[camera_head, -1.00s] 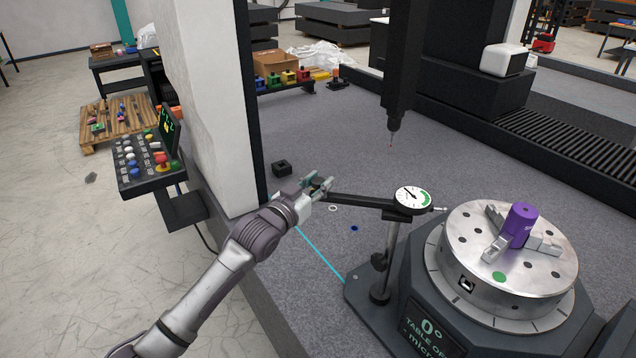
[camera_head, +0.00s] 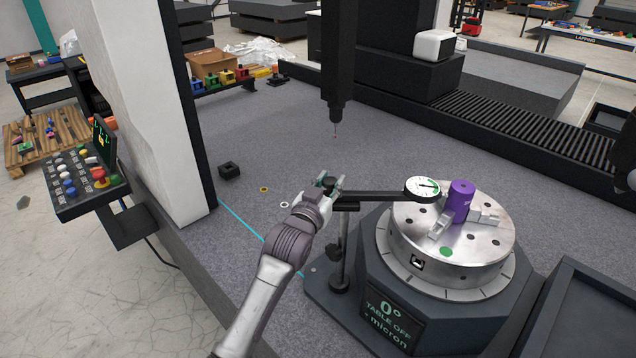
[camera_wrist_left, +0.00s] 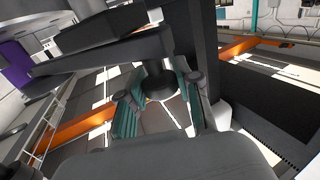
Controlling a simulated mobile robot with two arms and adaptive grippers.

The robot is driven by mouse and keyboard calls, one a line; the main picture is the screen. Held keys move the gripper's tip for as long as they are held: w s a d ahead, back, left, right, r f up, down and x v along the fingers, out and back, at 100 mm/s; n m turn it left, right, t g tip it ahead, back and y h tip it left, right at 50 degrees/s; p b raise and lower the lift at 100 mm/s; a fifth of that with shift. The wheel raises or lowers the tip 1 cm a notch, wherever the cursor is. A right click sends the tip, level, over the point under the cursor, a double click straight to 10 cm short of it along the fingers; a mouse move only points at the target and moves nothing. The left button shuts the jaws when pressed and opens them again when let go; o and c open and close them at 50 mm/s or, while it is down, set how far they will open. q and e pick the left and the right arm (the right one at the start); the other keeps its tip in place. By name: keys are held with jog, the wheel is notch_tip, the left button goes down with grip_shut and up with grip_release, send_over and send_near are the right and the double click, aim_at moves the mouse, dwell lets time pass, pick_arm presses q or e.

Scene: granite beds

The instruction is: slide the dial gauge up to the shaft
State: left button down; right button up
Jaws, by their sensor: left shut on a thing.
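The dial gauge (camera_head: 422,188) has a white round face and sits at the right end of a dark horizontal arm (camera_head: 375,194) on an upright post. The purple shaft (camera_head: 462,197) stands upright in the jaws on the round steel table (camera_head: 410,233). The gauge is just left of the shaft; I cannot tell whether its tip touches. My left gripper (camera_head: 334,184) is shut on the arm's left end. In the left wrist view, its teal-lined fingers (camera_wrist_left: 158,100) are around a dark part, and the purple shaft (camera_wrist_left: 14,64) shows at the left edge.
A probe (camera_head: 336,125) hangs above the granite bed (camera_head: 270,140), behind my gripper. A control panel (camera_head: 85,180) stands at the left. A dark tray (camera_head: 580,315) is at the front right.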

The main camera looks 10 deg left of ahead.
pick_arm(q)
jog(key=shift+d+r, duration=0.1)
jog(key=c, duration=1.2)
grip_release()
jog(key=o, duration=0.4)
jog(key=shift+w+d, duration=0.1)
jog(key=shift+d, duration=0.15)
jog(key=shift+a, duration=0.1)
jog(key=shift+s+a, duration=0.1)
jog(key=shift+s, duration=0.15)
jog(key=s, duration=0.3)
jog(key=s+a, duration=0.1)
jog(key=s, duration=0.3)
jog(key=s+a, duration=0.1)
jog(key=s, duration=0.3)
jog(key=shift+s, duration=0.2)
